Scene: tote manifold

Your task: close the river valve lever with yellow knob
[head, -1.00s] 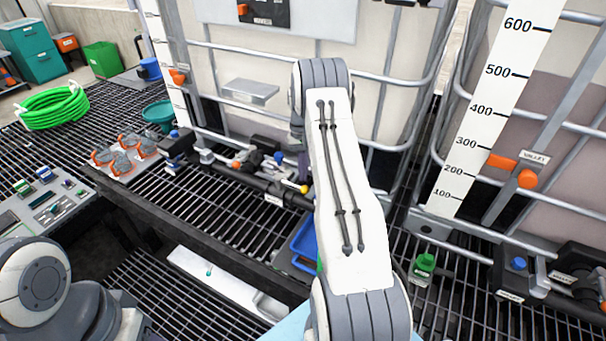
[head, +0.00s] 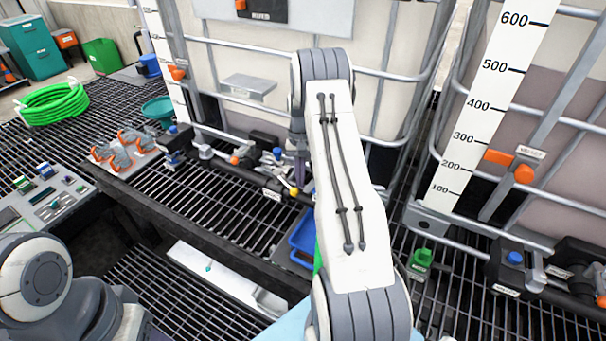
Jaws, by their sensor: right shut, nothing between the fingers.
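The yellow knob (head: 294,191) sits at the end of a short silver lever on the dark pipe manifold (head: 235,173), left of my right arm. A white label (head: 272,194) on the pipe beside it is too small to read. My right gripper (head: 299,181) points down just behind and above the knob, partly hidden by my right arm. It is shut with nothing held; whether it touches the lever, I cannot tell. My left arm shows at the lower left, but its gripper is out of view.
A caged white tank (head: 270,60) stands behind the manifold. A blue tray (head: 303,240) lies below it, beside my right arm. A second tank with a scale (head: 480,120) and a green-capped fitting (head: 421,258) are at right. A control panel (head: 45,198) is at left.

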